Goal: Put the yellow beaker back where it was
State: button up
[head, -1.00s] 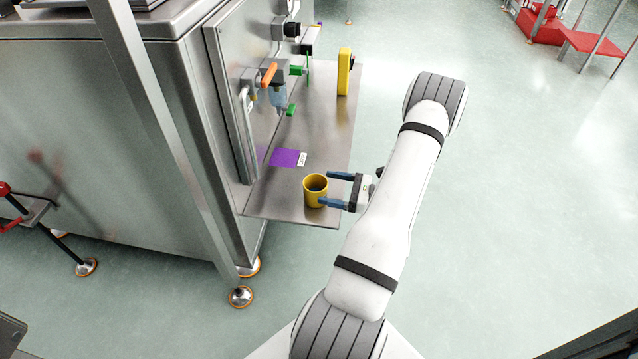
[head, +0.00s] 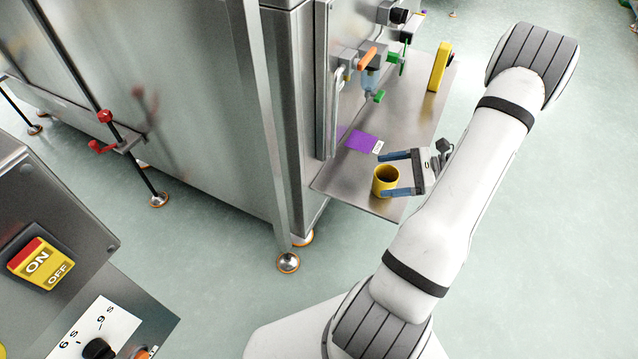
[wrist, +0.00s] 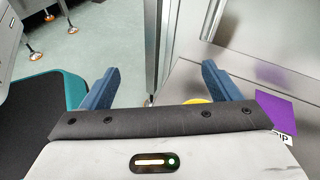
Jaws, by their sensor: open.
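The yellow beaker (head: 378,183) stands upright on the front part of the steel shelf (head: 345,184). A purple square (head: 361,142) with a small white label lies on the shelf behind it. My gripper (head: 384,174) is open with blue fingers pointing left. In the head view its nearer finger overlaps the beaker's right side, and the farther finger is behind the beaker; I cannot tell whether either touches. In the wrist view only a sliver of the beaker (wrist: 195,101) shows, beside the right finger, the rest hidden by the gripper body. The purple square (wrist: 276,110) is right of that finger.
A tall yellow block (head: 439,67) stands at the shelf's back. The machine wall with an orange handle (head: 367,56) and green valve parts (head: 379,96) borders the shelf's left. A steel post (head: 267,130) stands left of it. An ON/OFF panel (head: 41,263) is at lower left.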

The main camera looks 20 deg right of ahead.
jog(key=s+a+r+n+g+h, duration=0.2)
jog(key=s+a+r+n+h, duration=0.2)
jog(key=a+r+n+h, duration=0.2)
jog(key=s+a+r+n+g+h, duration=0.3)
jog(key=a+r+n+h, duration=0.4)
jog(key=a+n, duration=0.8)
notch_tip(320, 180, up, 4)
jog(key=s+a, duration=0.1)
jog(key=a, duration=0.1)
jog(key=shift+a+f+n+g, duration=0.25)
jog(key=shift+a+n+g, duration=0.05)
jog(key=shift+a, duration=0.1)
jog(key=shift+s+r, duration=0.1)
notch_tip(320, 180, up, 52)
jog(key=s+t+p, duration=0.1)
jog(key=t+p, duration=0.1)
jog(key=p, duration=4.4)
jog(key=shift+s+d+f+t, duration=0.15)
jog(key=shift+s+f+t, duration=0.1)
jog(key=shift+s+t, duration=0.05)
